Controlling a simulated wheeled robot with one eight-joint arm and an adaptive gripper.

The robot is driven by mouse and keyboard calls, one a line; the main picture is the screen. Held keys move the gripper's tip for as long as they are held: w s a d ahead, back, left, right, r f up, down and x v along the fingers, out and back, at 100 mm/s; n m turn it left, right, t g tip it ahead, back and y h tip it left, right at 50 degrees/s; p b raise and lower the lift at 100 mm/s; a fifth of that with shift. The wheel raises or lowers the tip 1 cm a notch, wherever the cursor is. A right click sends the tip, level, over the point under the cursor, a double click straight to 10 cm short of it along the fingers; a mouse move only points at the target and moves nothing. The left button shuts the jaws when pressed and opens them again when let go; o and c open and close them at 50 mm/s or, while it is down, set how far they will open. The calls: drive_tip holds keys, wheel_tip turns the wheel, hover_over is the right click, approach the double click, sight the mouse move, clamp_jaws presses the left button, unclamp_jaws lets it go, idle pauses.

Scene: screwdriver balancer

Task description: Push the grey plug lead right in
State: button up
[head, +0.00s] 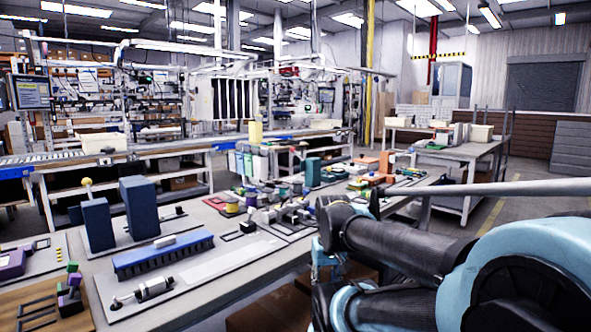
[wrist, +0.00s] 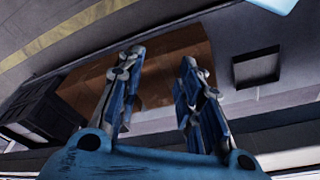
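I cannot pick out the grey plug lead with certainty in either view. In the head view the long workbench (head: 235,285) carries several boards with small parts. A silver cylinder with a thin rod (head: 153,289) lies on the near board, and small grey and black parts (head: 292,213) sit farther along; they are too small to identify. My gripper (wrist: 161,68) is open in the wrist view, its two blue fingers apart with nothing between them. The wrist view shows brown boxes and floor beyond the fingers, not the boards. My arm fills the lower right of the head view, beside the bench.
Two dark blue blocks (head: 140,208) stand at the bench's left, behind a long blue strip (head: 163,256). A wooden board (head: 40,308) with purple and green parts is at the near left corner. Another table (head: 452,152) stands behind at right, with open floor beside it.

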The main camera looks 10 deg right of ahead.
drive_tip(key=shift+o, duration=1.2)
drive_tip(key=shift+s+r, duration=0.15)
wheel_tip(320, 180, up, 26)
drive_tip(key=n+g, duration=0.2)
drive_tip(key=n, duration=0.5)
hover_over(302, 211)
drive_tip(key=shift+s, duration=0.15)
wheel_tip(302, 211, down, 18)
drive_tip(key=shift+r, duration=0.25)
